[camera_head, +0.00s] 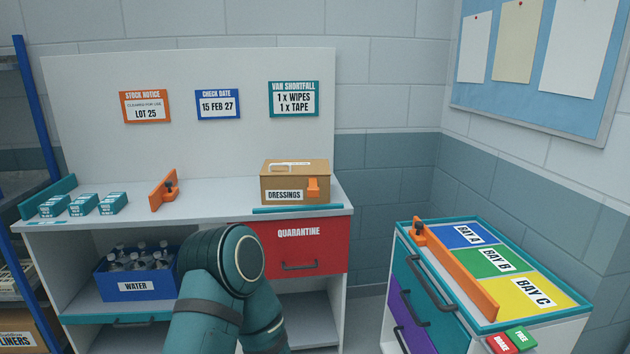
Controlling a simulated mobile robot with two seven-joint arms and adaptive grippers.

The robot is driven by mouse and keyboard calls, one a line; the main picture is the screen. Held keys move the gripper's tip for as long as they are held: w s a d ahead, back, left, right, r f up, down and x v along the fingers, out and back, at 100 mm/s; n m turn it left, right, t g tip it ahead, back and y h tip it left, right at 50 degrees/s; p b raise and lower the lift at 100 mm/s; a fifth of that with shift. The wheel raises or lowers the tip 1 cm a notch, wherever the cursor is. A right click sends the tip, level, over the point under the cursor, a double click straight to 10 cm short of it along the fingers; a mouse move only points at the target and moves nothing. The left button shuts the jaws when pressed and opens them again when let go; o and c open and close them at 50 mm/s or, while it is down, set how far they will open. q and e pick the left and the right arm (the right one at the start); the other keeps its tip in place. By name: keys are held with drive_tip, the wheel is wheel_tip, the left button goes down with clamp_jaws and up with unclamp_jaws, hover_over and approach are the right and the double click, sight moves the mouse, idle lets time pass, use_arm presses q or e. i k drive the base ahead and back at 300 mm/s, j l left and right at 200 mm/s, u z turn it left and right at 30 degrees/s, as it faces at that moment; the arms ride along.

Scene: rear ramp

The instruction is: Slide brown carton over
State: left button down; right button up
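The brown carton (285,177), labelled "DRESSINGS", stands upright near the right end of the grey counter (215,207). It has a pale handle on top and an orange piece at its front right. A teal strip (298,209) lies along the counter's front edge just before it. A teal arm of mine comes up from the bottom middle, in front of the shelf unit and apart from the carton. Neither of my grippers shows.
Small teal boxes (83,205) and an orange upright stop (164,190) stand left on the counter. Below are a blue WATER bin (138,282) and a red QUARANTINE drawer (298,250). A cart (455,316) with coloured bays stands right. Counter is clear between stop and carton.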

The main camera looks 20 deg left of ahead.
sight(274, 190)
drive_tip(key=i+j+z, duration=0.1)
drive_tip(key=i+j, duration=0.3)
drive_tip(key=j, duration=0.25)
drive_tip(key=i+j+z, duration=0.15)
drive_tip(key=j, duration=0.2)
drive_tip(key=i+j+z, duration=0.1)
drive_tip(key=j, duration=0.25)
drive_tip(key=i+j, duration=0.25)
drive_tip(key=j, duration=0.15)
drive_tip(key=i+j+z, duration=0.15)
drive_tip(key=j, duration=0.2)
